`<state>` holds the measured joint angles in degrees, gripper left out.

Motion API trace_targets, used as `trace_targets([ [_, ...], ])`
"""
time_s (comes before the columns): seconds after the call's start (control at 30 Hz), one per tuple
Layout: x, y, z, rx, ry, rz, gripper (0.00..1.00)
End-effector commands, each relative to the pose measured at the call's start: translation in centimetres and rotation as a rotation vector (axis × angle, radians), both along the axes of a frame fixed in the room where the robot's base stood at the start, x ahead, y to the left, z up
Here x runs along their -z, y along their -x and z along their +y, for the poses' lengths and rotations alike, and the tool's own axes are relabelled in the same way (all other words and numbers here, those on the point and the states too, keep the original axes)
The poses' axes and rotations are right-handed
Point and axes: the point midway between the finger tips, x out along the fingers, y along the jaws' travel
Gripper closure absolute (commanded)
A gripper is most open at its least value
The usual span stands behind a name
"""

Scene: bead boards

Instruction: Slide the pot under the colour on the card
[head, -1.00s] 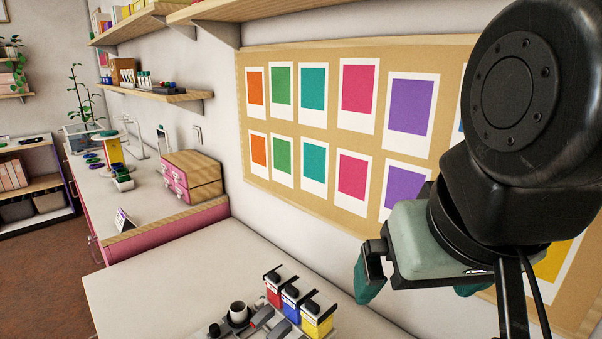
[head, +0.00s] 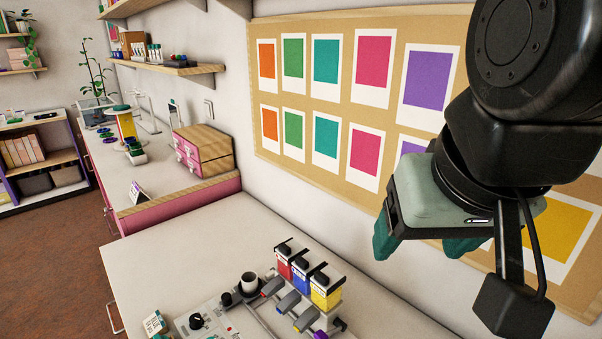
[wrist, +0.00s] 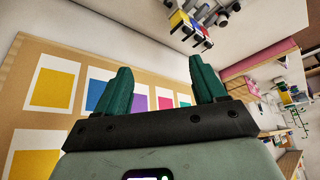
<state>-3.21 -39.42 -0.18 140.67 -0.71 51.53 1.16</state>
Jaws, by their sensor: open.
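My gripper (head: 421,246) is raised in front of the pinboard, apart from the pot. Its green fingers are spread and empty in the wrist view (wrist: 160,68), where the containers show upside down at the top.
A pinboard (head: 262,90) with coloured sheets hangs on the wall close behind my gripper. A pink-and-wood drawer box (head: 203,150) and a small tent card (head: 138,193) are on the far counter.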

Motion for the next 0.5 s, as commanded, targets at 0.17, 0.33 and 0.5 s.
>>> trace_targets([
  [0.17,-0.5,-5.9,2.7,-0.010,-0.028,0.079,0.47],
  [0.33,0.7,-12.5,6.9,-0.009,-0.050,0.159,0.47],
  [0.5,4.3,-18.4,12.3,-0.005,-0.057,0.239,0.47],
])
